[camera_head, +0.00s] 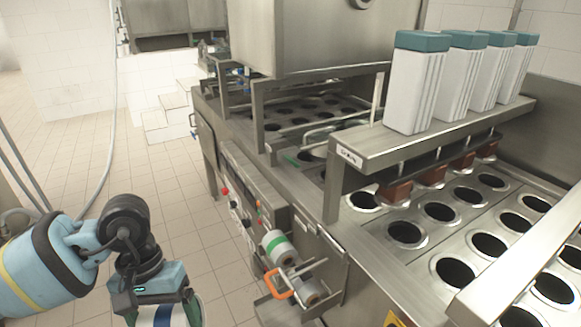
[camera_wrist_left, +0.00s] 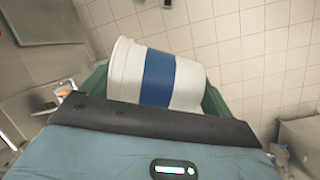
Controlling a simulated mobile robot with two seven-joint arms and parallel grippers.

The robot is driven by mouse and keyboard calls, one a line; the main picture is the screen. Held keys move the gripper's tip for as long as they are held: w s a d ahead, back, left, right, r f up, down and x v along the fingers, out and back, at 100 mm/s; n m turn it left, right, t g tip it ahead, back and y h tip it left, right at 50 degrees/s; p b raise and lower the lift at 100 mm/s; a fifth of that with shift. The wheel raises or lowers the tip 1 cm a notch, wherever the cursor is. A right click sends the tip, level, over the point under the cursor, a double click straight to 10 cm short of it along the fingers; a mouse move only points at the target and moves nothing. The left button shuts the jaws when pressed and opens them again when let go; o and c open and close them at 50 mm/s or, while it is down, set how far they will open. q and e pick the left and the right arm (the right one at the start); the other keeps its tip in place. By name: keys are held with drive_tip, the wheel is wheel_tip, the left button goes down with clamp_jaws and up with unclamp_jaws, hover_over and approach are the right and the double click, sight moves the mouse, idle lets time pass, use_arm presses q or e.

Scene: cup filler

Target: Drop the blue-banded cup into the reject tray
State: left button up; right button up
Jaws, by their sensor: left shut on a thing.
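My left gripper (camera_head: 163,312) is at the bottom left of the head view, out over the tiled floor and to the left of the machine. It is shut on the blue-banded cup (camera_wrist_left: 158,78), a white cup with a wide blue band, lying sideways across the jaws in the left wrist view. In the head view only a little of the cup shows at the bottom edge. A small metal tray (camera_head: 272,309) with an orange handle hangs on the machine's side, apart from the cup; it seems to be the reject tray. My right gripper is out of view.
A green-banded cup (camera_head: 277,247) and other pale cups lie at the small tray. The steel machine (camera_head: 345,240) has rows of round holes. Several white containers with teal lids (camera_head: 415,85) stand on its shelf (camera_head: 365,150). The tiled floor (camera_head: 170,190) at left is open.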

use_arm(q)
drive_tip(key=shift+r, duration=0.7)
drive_tip(key=shift+f, duration=0.15)
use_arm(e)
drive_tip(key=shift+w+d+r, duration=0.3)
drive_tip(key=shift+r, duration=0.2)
use_arm(q)
drive_tip(key=shift+f, duration=0.1)
